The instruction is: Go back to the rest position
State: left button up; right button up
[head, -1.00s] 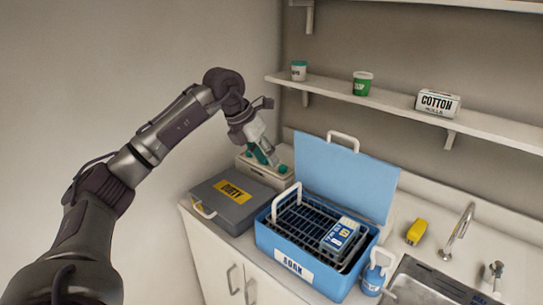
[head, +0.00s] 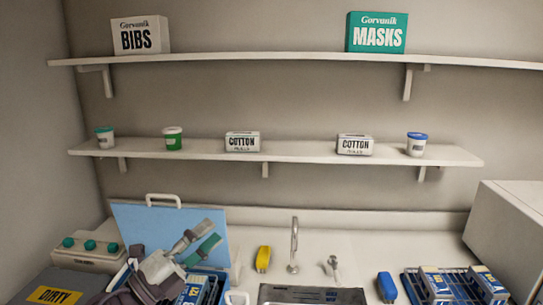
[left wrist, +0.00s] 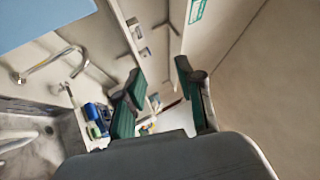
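My left gripper (head: 210,234) is raised in front of the blue lid (head: 135,222) at the lower left of the head view. In the left wrist view its two green-padded fingers (left wrist: 158,72) stand apart with nothing between them, so it is open and empty. My right gripper is in neither view.
A grey DIRTY box (head: 50,296) and a beige box with green knobs (head: 90,258) are at the left. A tap (head: 294,248), sink (head: 312,296), yellow item (head: 263,258) and blue rack (head: 415,288) line the counter. Two shelves (head: 300,152) hold boxes and tubs. A white cabinet (head: 515,235) is right.

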pick_arm(q)
jog(key=s+a+f+n+y, duration=0.4)
jog(key=a+f+n+y, duration=0.1)
jog(key=f+n+y, duration=0.5)
jog(key=s+a+f+n+y, duration=0.3)
jog(key=a+f+n+y, duration=0.5)
jog(key=n, duration=0.5)
jog(key=s+d+f+n+g+h, duration=0.1)
jog(key=s+d+f+n+g, duration=0.15)
jog(key=s+f+g, duration=0.65)
jog(key=s+d+f+n+g+h, duration=0.1)
jog(key=s+d+f+g+h, duration=0.15)
jog(key=s+f, duration=0.8)
jog(key=s+f+g, duration=0.1)
jog(key=s+f, duration=0.2)
jog(key=f, duration=0.9)
jog(key=s+f+g, duration=0.1)
jog(key=s+f, duration=0.1)
jog(key=f, duration=0.9)
jog(key=s+a+f+y, duration=0.1)
jog(key=s+a+f, duration=0.1)
jog(key=s+f, duration=1.3)
jog(key=shift+s+a+f+m+g, duration=0.15)
jog(key=shift+s+a+m+g, duration=0.25)
jog(key=shift+s, duration=0.2)
